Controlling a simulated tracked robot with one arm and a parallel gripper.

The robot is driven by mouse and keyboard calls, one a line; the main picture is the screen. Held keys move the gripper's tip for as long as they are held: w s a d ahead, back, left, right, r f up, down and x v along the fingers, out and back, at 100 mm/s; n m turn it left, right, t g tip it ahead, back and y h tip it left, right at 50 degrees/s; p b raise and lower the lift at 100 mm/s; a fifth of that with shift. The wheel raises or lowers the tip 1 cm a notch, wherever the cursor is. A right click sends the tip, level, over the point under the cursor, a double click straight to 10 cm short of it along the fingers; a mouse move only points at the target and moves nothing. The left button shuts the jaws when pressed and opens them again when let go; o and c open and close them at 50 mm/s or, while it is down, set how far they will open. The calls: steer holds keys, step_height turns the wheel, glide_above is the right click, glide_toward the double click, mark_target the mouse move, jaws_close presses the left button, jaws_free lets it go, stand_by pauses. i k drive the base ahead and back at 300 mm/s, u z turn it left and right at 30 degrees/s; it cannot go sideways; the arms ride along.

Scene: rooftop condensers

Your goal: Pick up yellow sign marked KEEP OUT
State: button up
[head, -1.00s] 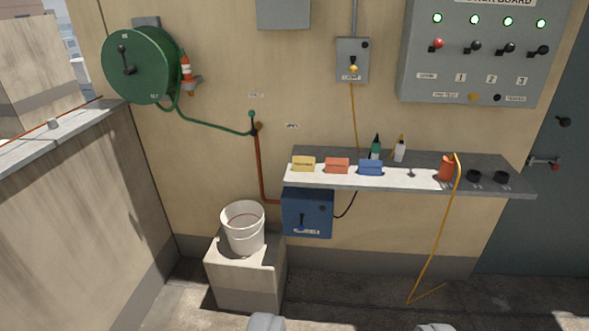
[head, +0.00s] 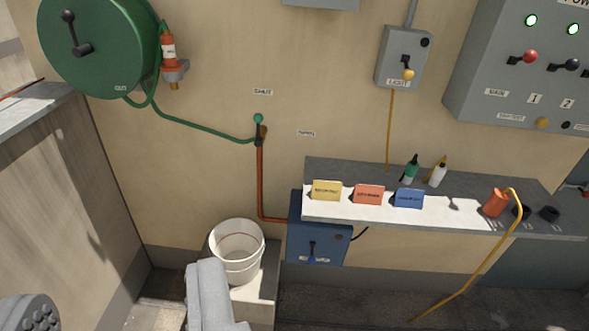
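A small yellow sign (head: 326,190) stands on the grey shelf (head: 440,212), at the left end of a row of three small signs. Its lettering is too small to read for certain. An orange sign (head: 369,194) and a blue sign (head: 409,198) stand to its right. My gripper (head: 119,298) shows at the lower left, with two grey fingers wide apart and nothing between them. It is to the left of and below the yellow sign in the picture, well apart from it.
A white bucket (head: 237,262) stands on a block below the shelf, partly behind one finger. A blue box (head: 318,240) hangs under the shelf. Two bottles (head: 437,173) and an orange canister (head: 495,203) are on the shelf. A parapet (head: 60,200) stands at left.

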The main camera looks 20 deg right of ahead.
mark_target(329, 190)
steer(key=z, duration=0.35)
steer(key=i, duration=1.1)
steer(key=z, duration=0.8)
steer(key=k, duration=0.7)
steer(key=z, duration=0.2)
steer(key=i, duration=0.8)
steer(key=u, duration=0.05)
